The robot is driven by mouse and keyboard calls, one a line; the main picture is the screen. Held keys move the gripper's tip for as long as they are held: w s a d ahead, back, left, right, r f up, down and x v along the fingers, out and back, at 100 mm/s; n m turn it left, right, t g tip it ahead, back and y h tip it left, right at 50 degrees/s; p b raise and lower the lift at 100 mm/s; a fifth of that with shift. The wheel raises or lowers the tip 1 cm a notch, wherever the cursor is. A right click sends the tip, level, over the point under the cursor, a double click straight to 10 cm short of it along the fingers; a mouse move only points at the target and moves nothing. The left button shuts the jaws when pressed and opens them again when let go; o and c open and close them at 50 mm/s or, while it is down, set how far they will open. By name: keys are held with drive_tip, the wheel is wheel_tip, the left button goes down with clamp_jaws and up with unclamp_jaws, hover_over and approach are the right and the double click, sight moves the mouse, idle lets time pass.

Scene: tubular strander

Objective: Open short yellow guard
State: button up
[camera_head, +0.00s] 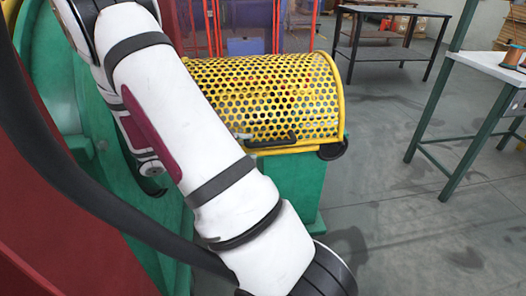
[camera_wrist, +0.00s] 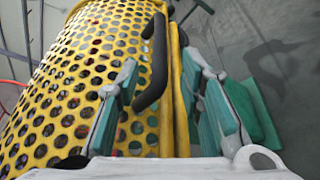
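The short yellow guard (camera_head: 265,95) is a perforated half-cylinder cover. It lies closed over the green machine base (camera_head: 285,185) in the head view. Its black handle (camera_head: 270,141) sits along the lower front edge. In the wrist view the guard (camera_wrist: 85,80) fills the left and middle, with the handle (camera_wrist: 154,65) standing off its edge. My gripper (camera_wrist: 162,75) is open, with teal-padded fingers on either side of the handle's line. Whether the pads touch the handle or guard edge cannot be told. My gripper is out of the head view; my arm crosses in front of the guard.
A white-topped table with green legs (camera_head: 492,66) stands at the right, and a dark table (camera_head: 390,50) is behind. Orange-red posts (camera_head: 275,25) rise behind the guard. The grey floor (camera_head: 400,200) right of the machine is clear.

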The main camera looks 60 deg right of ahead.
sight(257, 145)
drive_tip(key=b+x, duration=0.1)
drive_tip(key=x, duration=0.5)
drive_tip(key=shift+s+d+b, duration=0.2)
drive_tip(key=shift+d+b, duration=0.05)
drive_tip(key=shift+b, duration=0.15)
drive_tip(key=shift+c, duration=0.6)
clamp_jaws()
